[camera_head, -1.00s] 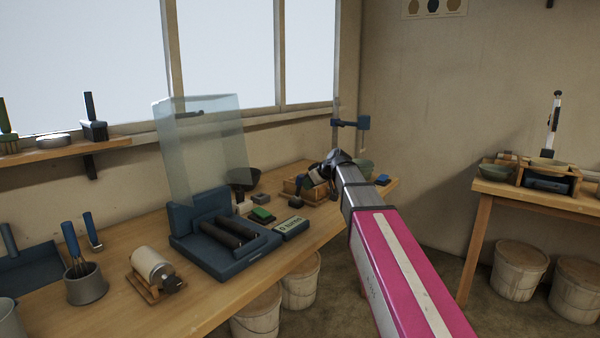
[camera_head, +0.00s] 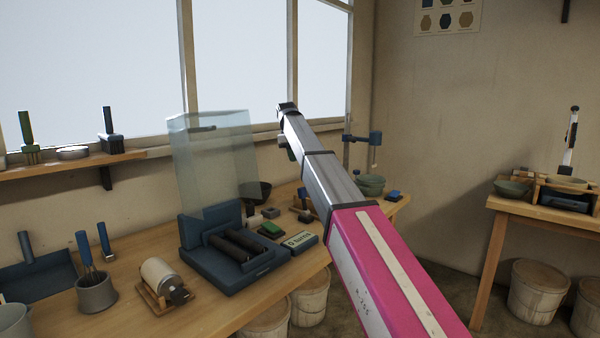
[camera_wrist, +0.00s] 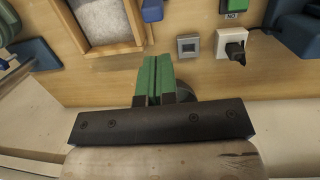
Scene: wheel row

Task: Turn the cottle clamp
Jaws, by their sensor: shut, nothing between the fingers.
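My gripper (camera_head: 291,154) is raised over the far part of the workbench, mostly hidden behind my arm. In the wrist view its green fingers (camera_wrist: 158,72) are pressed together and empty, pointing at the bench. A blue clamp-like piece (camera_head: 375,138) on an upright post stands at the bench's far end, right of my arm. I cannot tell for sure that it is the cottle clamp. A wooden frame (camera_wrist: 104,48) with pale filling lies ahead and left of the fingers. A dark round part (camera_wrist: 185,87) shows partly behind the fingers.
The blue roller machine (camera_head: 230,250) with its clear upright guard (camera_head: 215,160) stands left of my arm. A grey square piece (camera_wrist: 189,46) and a white block with a black fitting (camera_wrist: 231,44) lie ahead of the fingers.

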